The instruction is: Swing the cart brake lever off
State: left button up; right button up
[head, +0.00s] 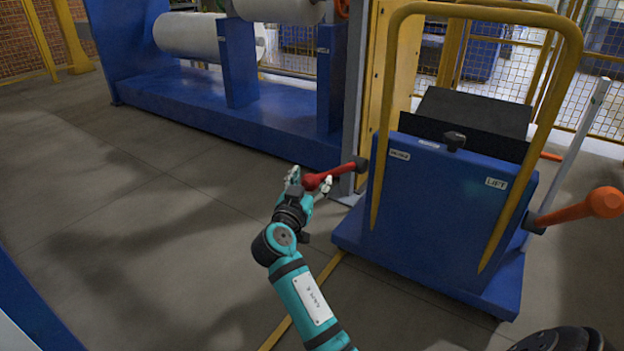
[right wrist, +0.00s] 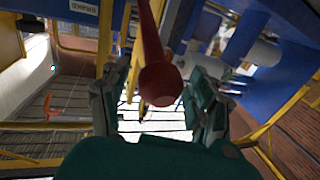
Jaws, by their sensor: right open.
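The blue cart (head: 446,215) stands right of centre in the head view with a yellow push handle (head: 480,12). The red brake lever (head: 335,176) sticks out to the left from the cart's side, beside the BRAKE label (head: 400,155). Its round knob is at the free end. My right gripper (head: 311,182) is at that knob, with its fingers open. In the right wrist view, the red knob (right wrist: 160,84) shows between the two spread fingers (right wrist: 158,105); I cannot tell whether either touches it. My left gripper is not in view.
An orange-ended lever (head: 600,203) sticks out from the cart's right side, near the LIFT label (head: 496,183). A blue machine frame (head: 200,97) with white rollers (head: 188,36) stands behind. Yellow mesh fencing lies beyond. The floor (head: 130,200) at left is clear.

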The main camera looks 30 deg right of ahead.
grip_shut()
jog(key=shift+r, duration=0.1)
dwell(0.4)
